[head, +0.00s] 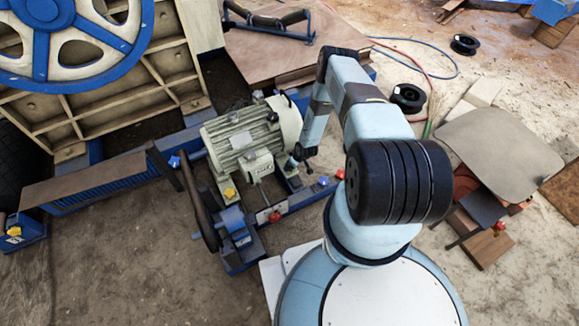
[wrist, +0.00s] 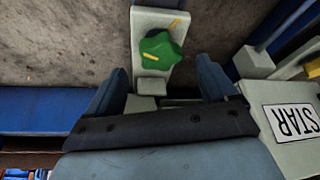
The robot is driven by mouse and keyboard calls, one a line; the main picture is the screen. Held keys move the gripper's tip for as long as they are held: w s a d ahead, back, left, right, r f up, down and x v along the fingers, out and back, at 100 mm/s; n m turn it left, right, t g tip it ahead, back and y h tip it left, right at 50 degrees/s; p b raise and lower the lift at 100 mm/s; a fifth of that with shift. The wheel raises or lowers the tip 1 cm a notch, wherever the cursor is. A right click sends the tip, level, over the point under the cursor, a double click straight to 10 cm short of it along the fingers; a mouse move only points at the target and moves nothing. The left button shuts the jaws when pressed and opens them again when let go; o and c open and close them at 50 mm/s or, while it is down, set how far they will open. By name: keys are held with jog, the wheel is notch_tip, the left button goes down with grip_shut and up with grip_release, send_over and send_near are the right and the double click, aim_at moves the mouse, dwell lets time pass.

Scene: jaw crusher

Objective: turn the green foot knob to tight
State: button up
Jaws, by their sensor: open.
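The green foot knob (wrist: 161,50) shows in the wrist view, lobed, with a yellow pointer mark on it. It sits on a pale grey foot plate (wrist: 150,18), where another short yellow mark shows near the knob's upper right. My gripper (wrist: 160,84) is open, with one dark blue finger on each side below the knob. The fingers are apart from the knob and nothing is between them. In the head view my gripper (head: 303,153) is by the right end of the cream motor (head: 243,137). The green knob cannot be made out there.
A label reading STAR (wrist: 292,121) is on a pale box at the right of the wrist view. A blue rail (wrist: 40,110) lies at its left. In the head view, a yellow knob (head: 230,194) and a red knob (head: 275,217) are near the motor.

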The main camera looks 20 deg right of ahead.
jog(key=shift+x, duration=2.2)
jog(key=shift+a, duration=0.1)
jog(key=c, duration=1)
jog(key=shift+a, duration=0.4)
jog(key=shift+s+d, duration=0.1)
jog(key=shift+d, duration=0.25)
